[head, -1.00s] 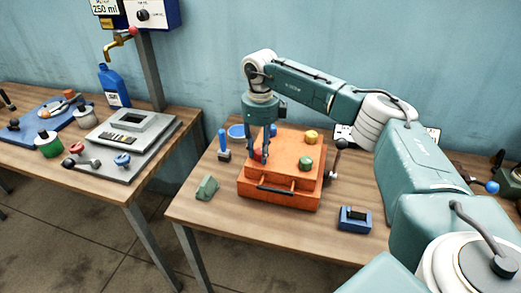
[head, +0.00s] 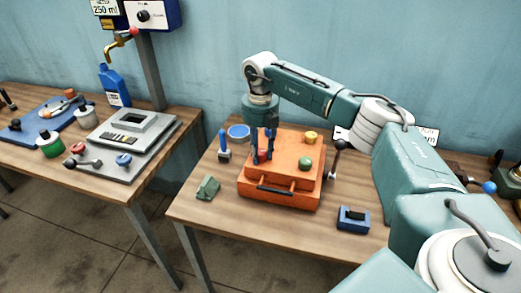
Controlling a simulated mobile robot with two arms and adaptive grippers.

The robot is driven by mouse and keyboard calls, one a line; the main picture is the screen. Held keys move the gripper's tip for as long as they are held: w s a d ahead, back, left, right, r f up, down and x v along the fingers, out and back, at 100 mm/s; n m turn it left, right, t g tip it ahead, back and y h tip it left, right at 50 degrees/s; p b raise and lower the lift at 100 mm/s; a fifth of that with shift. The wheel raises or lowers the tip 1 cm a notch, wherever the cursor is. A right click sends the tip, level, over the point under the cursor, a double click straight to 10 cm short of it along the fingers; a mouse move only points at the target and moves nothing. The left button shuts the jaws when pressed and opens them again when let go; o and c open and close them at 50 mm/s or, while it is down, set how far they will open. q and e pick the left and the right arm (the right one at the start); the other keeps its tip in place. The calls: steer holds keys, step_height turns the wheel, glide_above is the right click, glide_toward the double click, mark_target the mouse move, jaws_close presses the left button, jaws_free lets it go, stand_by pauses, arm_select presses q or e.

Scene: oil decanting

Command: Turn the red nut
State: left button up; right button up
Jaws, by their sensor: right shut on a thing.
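The red nut (head: 262,156) is on top of the orange box (head: 283,182), at its left side. It is mostly hidden by the fingers of my right gripper (head: 262,159). My right gripper points down and is shut on the red nut, one finger on each side of it. A yellow nut (head: 311,137) and a green nut (head: 305,163) sit on the same box, to the right of the gripper. My left gripper is not in view.
A blue-handled tool (head: 223,147), a blue bowl (head: 239,132) and a green block (head: 208,187) lie left of the box. A blue block (head: 353,218) lies at the front right. Bare wood (head: 215,222) shows in front.

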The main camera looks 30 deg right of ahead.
mark_target(261, 151)
steer(key=m, duration=0.5)
steer(key=shift+r+m+p, duration=0.15)
steer(key=shift+m+p, duration=0.15)
steer(key=shift+p, duration=0.1)
steer(key=m+p, duration=0.1)
steer(key=m, duration=0.4)
steer(key=shift+m, duration=0.4)
steer(key=o, duration=1.1)
steer(key=shift+o, duration=0.2)
step_height(261, 151, up, 12)
